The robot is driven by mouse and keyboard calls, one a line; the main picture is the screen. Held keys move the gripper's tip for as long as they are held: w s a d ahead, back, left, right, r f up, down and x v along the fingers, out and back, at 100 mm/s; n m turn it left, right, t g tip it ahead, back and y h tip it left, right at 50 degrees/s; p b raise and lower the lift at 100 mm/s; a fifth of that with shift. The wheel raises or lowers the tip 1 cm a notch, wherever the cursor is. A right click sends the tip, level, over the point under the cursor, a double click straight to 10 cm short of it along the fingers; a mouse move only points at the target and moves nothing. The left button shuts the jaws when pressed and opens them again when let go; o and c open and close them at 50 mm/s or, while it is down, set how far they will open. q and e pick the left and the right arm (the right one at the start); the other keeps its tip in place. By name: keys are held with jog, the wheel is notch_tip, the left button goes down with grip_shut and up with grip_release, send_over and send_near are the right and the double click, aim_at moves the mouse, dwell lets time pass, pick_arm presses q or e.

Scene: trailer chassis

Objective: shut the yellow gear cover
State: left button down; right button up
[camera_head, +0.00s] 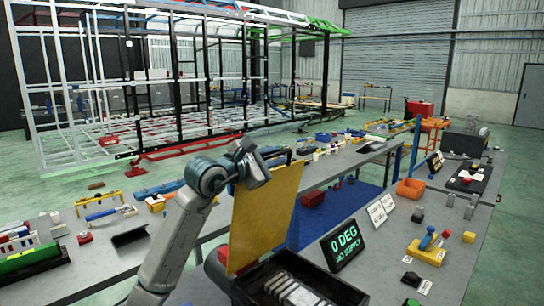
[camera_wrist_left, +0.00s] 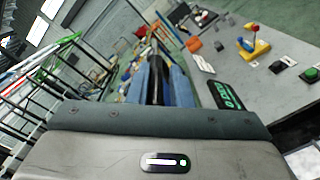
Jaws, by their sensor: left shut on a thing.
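The yellow gear cover (camera_head: 262,218) stands open, near upright and slightly tilted, at the left side of a dark open box (camera_head: 340,290). Grey and white parts lie inside the box. My left gripper (camera_head: 276,157) is at the cover's top edge, shut on its dark handle. In the left wrist view, the blue fingers of my left gripper (camera_wrist_left: 160,85) close around the dark handle (camera_wrist_left: 154,72). The cover's yellow face cannot be made out in that view. My right gripper is not in view.
A yellow block with a blue part (camera_head: 428,248) and an orange bin (camera_head: 410,188) are on the grey table. A long bench with tools runs behind.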

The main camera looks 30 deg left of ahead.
pick_arm(q)
jog(key=c, duration=1.5)
grip_release()
jog(key=shift+o, duration=0.2)
jog(key=shift+s+a+f+b, duration=0.1)
jog(key=shift+s+a+b, duration=0.1)
jog(key=shift+s+b, duration=0.25)
jog(key=b+v, duration=0.6)
jog(key=v, duration=0.4)
jog(key=shift+w+d, duration=0.1)
